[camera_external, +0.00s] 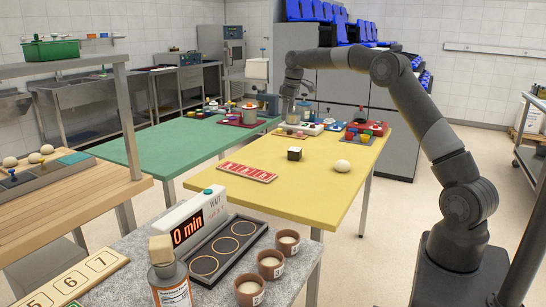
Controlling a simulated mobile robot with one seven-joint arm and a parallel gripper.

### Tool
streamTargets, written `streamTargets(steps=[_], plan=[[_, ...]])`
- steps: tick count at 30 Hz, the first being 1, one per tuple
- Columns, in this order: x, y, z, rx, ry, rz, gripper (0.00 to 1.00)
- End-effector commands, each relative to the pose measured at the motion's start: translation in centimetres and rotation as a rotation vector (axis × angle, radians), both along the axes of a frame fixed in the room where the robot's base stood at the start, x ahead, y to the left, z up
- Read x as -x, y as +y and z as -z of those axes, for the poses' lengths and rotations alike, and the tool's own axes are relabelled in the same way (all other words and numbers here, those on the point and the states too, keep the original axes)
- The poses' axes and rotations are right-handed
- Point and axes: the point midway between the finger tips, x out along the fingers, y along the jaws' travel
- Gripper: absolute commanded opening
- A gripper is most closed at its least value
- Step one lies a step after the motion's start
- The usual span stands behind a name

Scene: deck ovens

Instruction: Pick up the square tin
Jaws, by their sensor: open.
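A small dark square box with a pale top (294,154) sits on the yellow table (225,195). It looks most like the square tin, but it is too small to be sure. My gripper (292,103) points down over the far part of the yellow table, behind and above the dark box and apart from it. Its jaws are open, though the fingertips are small and hard to make out against the cluttered items below. I cannot make out anything held in it.
A white ball-like item (342,166) and a red strip with pale markings (248,172) lie on the yellow table. Several small coloured items crowd its far end. A green table (170,140) adjoins on the left. The yellow table's near part is largely clear.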

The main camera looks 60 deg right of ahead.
Motion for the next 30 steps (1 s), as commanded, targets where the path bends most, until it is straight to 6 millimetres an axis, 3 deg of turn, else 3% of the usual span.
streamTargets(steps=[1,6,12,18,30], plan=[[-0.5,-2.0,1.7,-0.010,0.007,0.005,0.80],[-1.2,-7.6,6.6,-0.038,0.025,0.011,0.80],[-0.8,-12.4,11.1,-0.062,0.037,0.020,0.80],[-0.5,-14.1,13.0,-0.070,0.040,0.023,0.80],[-1.2,-13.9,18.1,-0.072,0.043,0.023,0.80]])
